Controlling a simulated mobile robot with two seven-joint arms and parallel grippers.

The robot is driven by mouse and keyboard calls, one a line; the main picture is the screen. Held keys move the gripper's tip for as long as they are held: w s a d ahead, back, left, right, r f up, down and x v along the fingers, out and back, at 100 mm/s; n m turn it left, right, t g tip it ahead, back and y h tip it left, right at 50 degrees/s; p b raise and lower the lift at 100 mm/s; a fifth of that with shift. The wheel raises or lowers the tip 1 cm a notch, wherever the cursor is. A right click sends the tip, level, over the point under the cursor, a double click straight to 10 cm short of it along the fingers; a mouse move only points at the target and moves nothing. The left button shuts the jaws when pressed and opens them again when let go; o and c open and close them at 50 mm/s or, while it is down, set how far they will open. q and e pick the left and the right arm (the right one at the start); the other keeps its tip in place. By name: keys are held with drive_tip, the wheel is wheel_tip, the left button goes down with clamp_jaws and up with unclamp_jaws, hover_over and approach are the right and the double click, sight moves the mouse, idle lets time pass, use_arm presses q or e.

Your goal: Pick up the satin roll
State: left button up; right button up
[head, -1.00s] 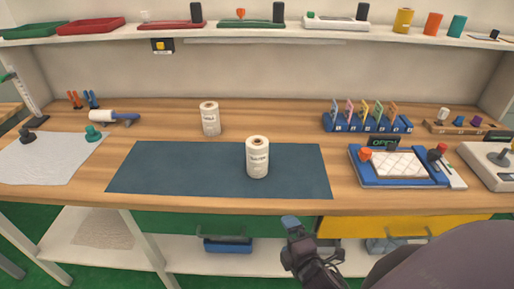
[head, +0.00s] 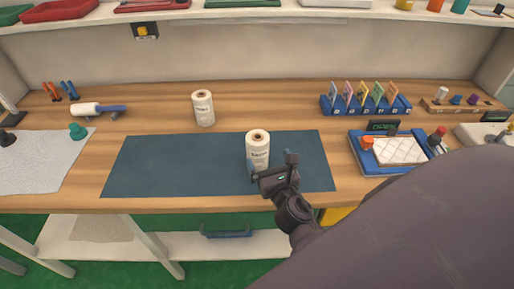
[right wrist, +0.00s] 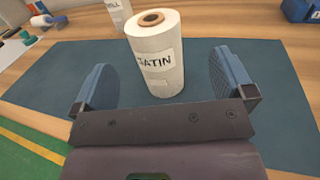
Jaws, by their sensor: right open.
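The satin roll (head: 257,147) is a white upright cylinder with a brown core. It stands on the dark blue mat (head: 180,165). In the right wrist view the roll (right wrist: 157,60) reads "SATIN" on its label and stands ahead, between the lines of the two blue finger pads. My right gripper (head: 272,174) is open at the roll's near side, and in the head view it covers the roll's lower front. In the right wrist view the gripper (right wrist: 165,85) holds nothing, with a finger on each side. My left gripper is not in view.
A blue card rack (head: 365,105) and a blue-framed sealing tray (head: 395,152) are at the right. A lint roller (head: 98,109) lies at the left. A shelf (head: 300,15) runs above the back.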

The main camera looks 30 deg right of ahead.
sight(261, 149)
drive_tip(key=shift+x, duration=1.45)
drive_tip(key=x, duration=0.1)
drive_tip(key=p+x, duration=0.1)
drive_tip(key=x, duration=0.2)
drive_tip(key=shift+w+a+r, duration=0.25)
drive_tip(key=shift+w, duration=0.1)
drive_tip(key=shift+w+d, duration=0.1)
drive_tip(key=shift+w, duration=0.25)
drive_tip(key=shift+c, duration=0.5)
drive_tip(key=c, duration=1.1)
